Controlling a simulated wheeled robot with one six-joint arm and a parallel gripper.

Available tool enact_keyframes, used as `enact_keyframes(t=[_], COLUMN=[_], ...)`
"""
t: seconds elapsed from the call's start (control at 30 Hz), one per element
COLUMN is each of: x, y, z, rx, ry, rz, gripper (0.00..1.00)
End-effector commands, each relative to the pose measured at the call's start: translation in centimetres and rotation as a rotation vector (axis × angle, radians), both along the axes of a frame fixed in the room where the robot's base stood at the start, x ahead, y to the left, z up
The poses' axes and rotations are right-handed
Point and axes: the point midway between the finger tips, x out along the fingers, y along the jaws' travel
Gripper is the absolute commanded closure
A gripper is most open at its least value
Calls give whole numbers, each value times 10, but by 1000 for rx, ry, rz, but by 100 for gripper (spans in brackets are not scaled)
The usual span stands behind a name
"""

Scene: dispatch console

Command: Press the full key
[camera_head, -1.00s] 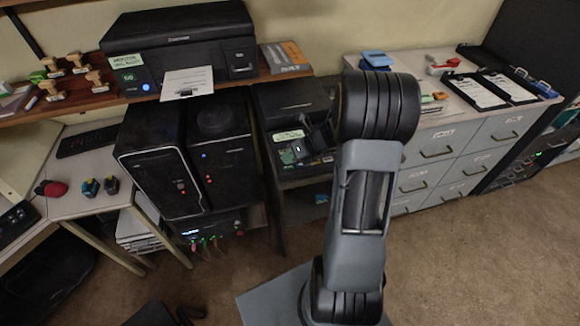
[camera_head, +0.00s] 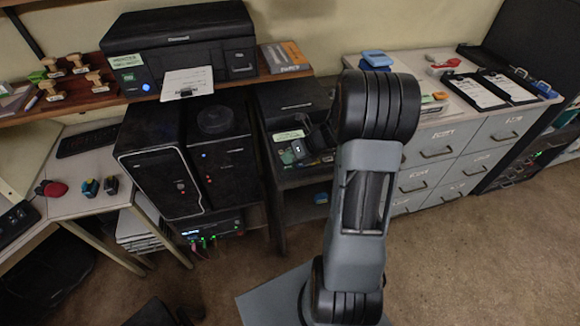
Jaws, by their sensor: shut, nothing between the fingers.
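A black machine (camera_head: 292,100) stands between the dark computer cases and the grey drawers. Its front panel carries a pale green label (camera_head: 289,135) and a small whitish key-like patch (camera_head: 298,150); its lettering is too small to read, so I cannot tell which key is the full key. My gripper (camera_head: 306,139) is a dark shape over the right part of this panel, close to the whitish patch. It is shut and empty. Whether its tips touch the panel cannot be told. My arm hides the machine's right side.
A black printer (camera_head: 180,45) with a paper sheet (camera_head: 187,82) stands on the wooden shelf (camera_head: 95,98) above. Computer cases (camera_head: 185,160) stand left of the machine. Grey drawers (camera_head: 450,150) with trays on top stand right. The carpet (camera_head: 480,260) at front right is clear.

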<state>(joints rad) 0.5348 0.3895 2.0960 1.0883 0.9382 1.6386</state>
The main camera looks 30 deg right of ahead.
Motion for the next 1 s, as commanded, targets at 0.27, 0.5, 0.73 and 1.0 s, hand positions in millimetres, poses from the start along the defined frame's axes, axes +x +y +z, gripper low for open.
enact_keyframes(t=[0.27, 0.5, 0.73, 1.0], x=[0, 0, 1, 1], y=[0, 0, 0, 0], z=[0, -5, -9, -9], rx=[0, 0, 0, 0], ry=[0, 1, 0, 0], rz=[0, 1, 0, 0], gripper=[100, 100, 100, 100])
